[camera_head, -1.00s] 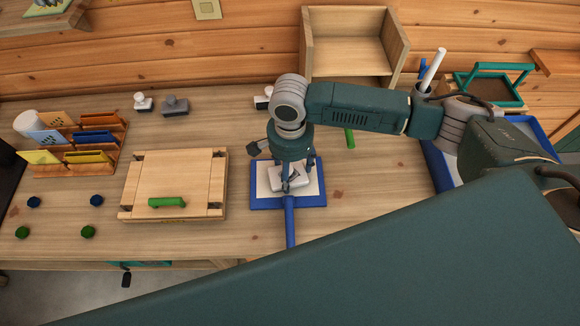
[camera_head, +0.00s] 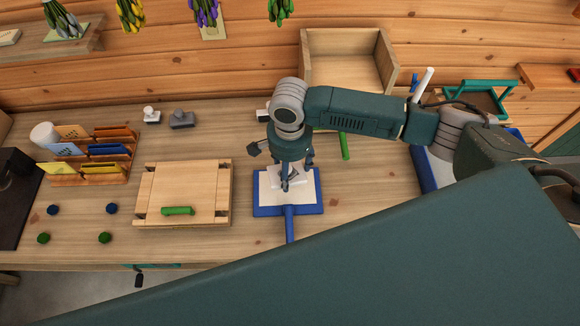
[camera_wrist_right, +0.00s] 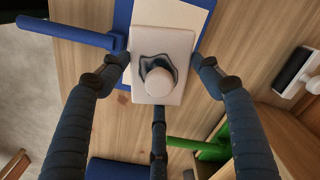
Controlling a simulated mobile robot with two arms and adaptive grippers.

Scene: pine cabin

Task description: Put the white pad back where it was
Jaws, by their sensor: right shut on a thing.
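The white pad (camera_head: 279,180) is a rectangular white block. In the right wrist view (camera_wrist_right: 145,90) it shows a round white knob in a dark recess. My right gripper (camera_head: 290,178) is shut on it, its fingers around it in the right wrist view (camera_wrist_right: 158,78). The pad is over the blue board (camera_head: 263,206), which has a white sheet (camera_head: 308,190) and a blue handle (camera_head: 290,225) toward the front. Whether the pad touches the sheet is hard to tell. My left gripper is not in view.
A wooden box with a green handle (camera_head: 178,211) stands left of the board. Stamps, one white (camera_head: 151,115) and one grey (camera_head: 181,119), stand behind it. A card rack (camera_head: 92,160) is at the left. An open wooden bin (camera_head: 347,70) is at the back.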

